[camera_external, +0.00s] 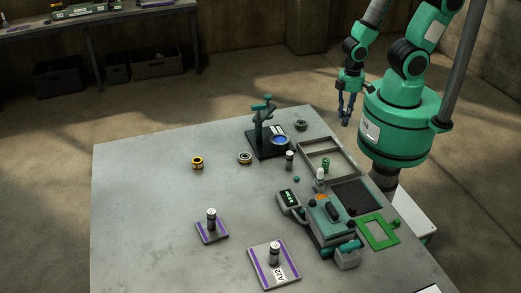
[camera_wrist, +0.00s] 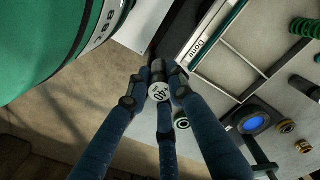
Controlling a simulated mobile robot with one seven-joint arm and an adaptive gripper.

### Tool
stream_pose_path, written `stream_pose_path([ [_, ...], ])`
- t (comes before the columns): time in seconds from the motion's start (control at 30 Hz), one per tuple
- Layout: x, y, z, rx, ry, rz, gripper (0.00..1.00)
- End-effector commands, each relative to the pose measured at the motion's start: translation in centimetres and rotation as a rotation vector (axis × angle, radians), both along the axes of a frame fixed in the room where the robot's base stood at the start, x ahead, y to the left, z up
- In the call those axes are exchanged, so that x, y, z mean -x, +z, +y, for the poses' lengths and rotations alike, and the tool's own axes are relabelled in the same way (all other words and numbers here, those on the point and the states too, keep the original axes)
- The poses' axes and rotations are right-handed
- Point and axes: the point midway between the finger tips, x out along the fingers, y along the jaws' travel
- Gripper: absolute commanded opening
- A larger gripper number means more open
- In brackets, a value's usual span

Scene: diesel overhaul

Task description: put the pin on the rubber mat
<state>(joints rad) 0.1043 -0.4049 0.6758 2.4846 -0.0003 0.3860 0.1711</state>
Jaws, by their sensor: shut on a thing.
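My gripper (camera_external: 346,108) is at the back right, beside my green base and above the floor past the table's edge. In the wrist view its blue fingers (camera_wrist: 157,85) are closed around a short cylinder, which I take to be the pin (camera_wrist: 159,93). Its pale round end with dark printed marks faces the camera. The pin cannot be made out in the external view. A dark flat rectangle (camera_external: 355,196), which looks like the rubber mat, lies at the table's right side, in front of the framed tray. Its surface looks mostly bare.
A green frame (camera_external: 377,233) and a teal-grey machine (camera_external: 329,222) lie close to the dark rectangle. A stand (camera_external: 265,128) rises at the back. The table's left is clear.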

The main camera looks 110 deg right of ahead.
Motion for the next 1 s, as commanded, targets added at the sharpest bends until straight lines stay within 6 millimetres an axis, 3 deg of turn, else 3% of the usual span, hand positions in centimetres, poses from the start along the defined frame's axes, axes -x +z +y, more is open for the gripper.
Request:
stream_pose_path([
  [0.57, -0.3, 0.1, 0.6, 0.0, 0.006, 0.0, 0.0],
  [1.0, -1.9, 0.3, 4.9, 0.0, 0.031, 0.001, 0.0],
])
